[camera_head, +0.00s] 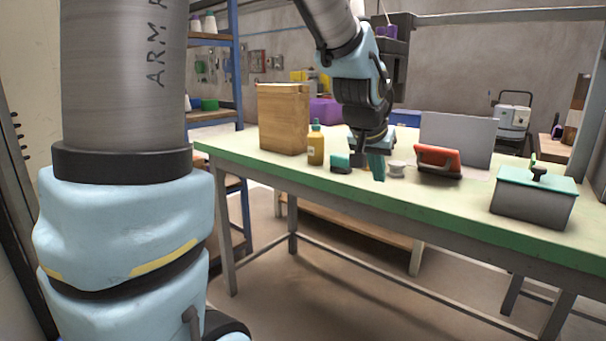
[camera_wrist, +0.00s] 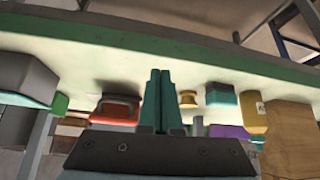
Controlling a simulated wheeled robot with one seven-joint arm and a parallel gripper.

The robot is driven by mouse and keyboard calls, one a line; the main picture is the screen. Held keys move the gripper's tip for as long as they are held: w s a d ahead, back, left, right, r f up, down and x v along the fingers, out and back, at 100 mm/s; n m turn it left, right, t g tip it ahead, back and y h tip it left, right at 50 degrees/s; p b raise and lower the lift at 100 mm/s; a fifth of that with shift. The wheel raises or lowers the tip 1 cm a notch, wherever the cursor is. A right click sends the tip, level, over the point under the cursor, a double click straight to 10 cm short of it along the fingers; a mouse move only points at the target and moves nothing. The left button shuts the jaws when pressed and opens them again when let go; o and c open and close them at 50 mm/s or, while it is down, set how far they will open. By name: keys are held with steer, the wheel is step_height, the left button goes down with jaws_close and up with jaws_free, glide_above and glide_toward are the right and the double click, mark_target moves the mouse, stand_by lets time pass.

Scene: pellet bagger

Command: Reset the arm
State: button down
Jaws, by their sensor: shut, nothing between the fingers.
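My gripper (camera_head: 377,167) hangs over the workbench in the head view, its teal fingers pointing down near the front edge. In the wrist view my gripper (camera_wrist: 160,75) shows its two teal fingers pressed together with nothing between them. Whether the fingertips touch the bench top cannot be told.
The green-edged workbench (camera_head: 440,203) carries a wooden box (camera_head: 283,118), a yellow bottle (camera_head: 316,147), an orange-red device (camera_head: 437,159), a grey panel (camera_head: 470,141) and a grey bin with a teal lid (camera_head: 533,203). A blue shelf rack (camera_head: 238,70) stands behind left.

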steer(key=s+a+f+n+g+y, duration=0.1)
steer(key=s+a+f+n, duration=0.2)
steer(key=a, duration=0.6)
steer(key=s+a+f+n+g+y, duration=0.1)
steer(key=s+a+f+g+y, duration=0.15)
steer(key=a+f, duration=0.45)
steer(key=s+a+f+n+g+y, duration=0.1)
steer(key=s+a+f+n, duration=0.2)
steer(key=a, duration=0.7)
step_height(320, 180, up, 18)
steer(key=m+p, duration=0.1)
steer(key=p, duration=1.7)
steer(key=shift+s+d+r+p, duration=0.15)
steer(key=shift+s+r+p, duration=0.1)
steer(key=shift+s+p, duration=0.1)
steer(key=c, duration=1.6)
jaws_free()
steer(key=shift+h, duration=0.25)
